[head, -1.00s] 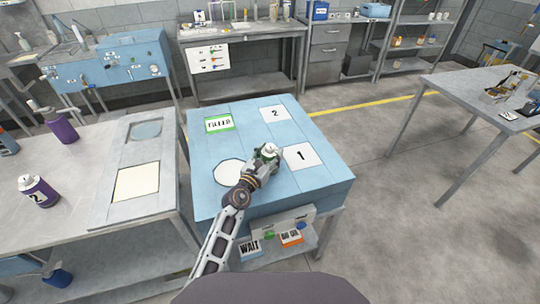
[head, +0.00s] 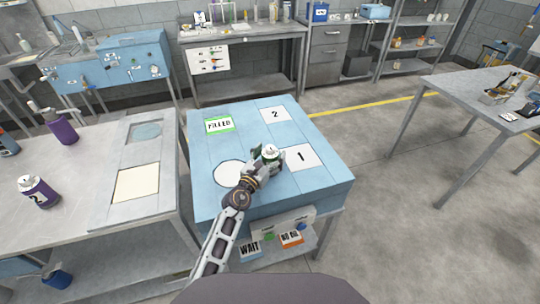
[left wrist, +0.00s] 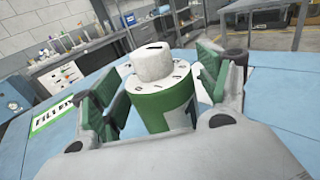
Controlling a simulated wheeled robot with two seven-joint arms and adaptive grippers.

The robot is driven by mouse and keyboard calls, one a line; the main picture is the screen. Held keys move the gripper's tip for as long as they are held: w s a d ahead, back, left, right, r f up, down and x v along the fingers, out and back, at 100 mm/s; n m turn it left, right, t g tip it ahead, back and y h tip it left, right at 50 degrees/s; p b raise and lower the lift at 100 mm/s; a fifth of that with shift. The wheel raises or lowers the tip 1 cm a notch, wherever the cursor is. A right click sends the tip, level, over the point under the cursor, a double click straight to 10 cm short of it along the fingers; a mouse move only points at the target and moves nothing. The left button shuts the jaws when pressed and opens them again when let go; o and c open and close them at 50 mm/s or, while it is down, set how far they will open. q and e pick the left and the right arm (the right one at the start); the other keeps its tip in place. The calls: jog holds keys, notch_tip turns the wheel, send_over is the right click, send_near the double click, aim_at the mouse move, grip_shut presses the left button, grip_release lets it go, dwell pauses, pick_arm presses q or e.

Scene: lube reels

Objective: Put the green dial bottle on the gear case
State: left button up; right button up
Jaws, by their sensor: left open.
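The green dial bottle (head: 270,152) stands upright on the blue top, just left of the panel marked 1. In the left wrist view the bottle (left wrist: 162,105) shows a green body, a pale dial ring with marks and a white cap. My left gripper (head: 267,159) is open around it, with one green-padded finger on each side; the wrist view shows a gap at the fingers. The bottle's base is hidden. No label names the gear case; the large blue block (head: 325,190) under the bottle may be it, but I cannot tell. My right gripper is not in view.
The blue top carries a FILLED panel (head: 219,125), a panel 2 (head: 275,114), a panel 1 (head: 301,157) and a white round spot (head: 229,173). Purple bottles (head: 38,191) stand on the left grey table (head: 90,215).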

aim_at(266, 160)
pick_arm(q)
jog(key=shift+s+a, duration=0.2)
jog(key=shift+s, duration=0.15)
jog(key=shift+s+a, duration=0.15)
jog(key=shift+s, duration=0.1)
jog(key=shift+s+a, duration=0.3)
jog(key=shift+s, duration=0.35)
jog(key=shift+v, duration=2.4)
jog(key=shift+s+a, duration=0.2)
jog(key=shift+s, duration=0.2)
jog(key=shift+v, duration=1.15)
jog(key=shift+s+a, duration=0.25)
jog(key=shift+s, duration=0.25)
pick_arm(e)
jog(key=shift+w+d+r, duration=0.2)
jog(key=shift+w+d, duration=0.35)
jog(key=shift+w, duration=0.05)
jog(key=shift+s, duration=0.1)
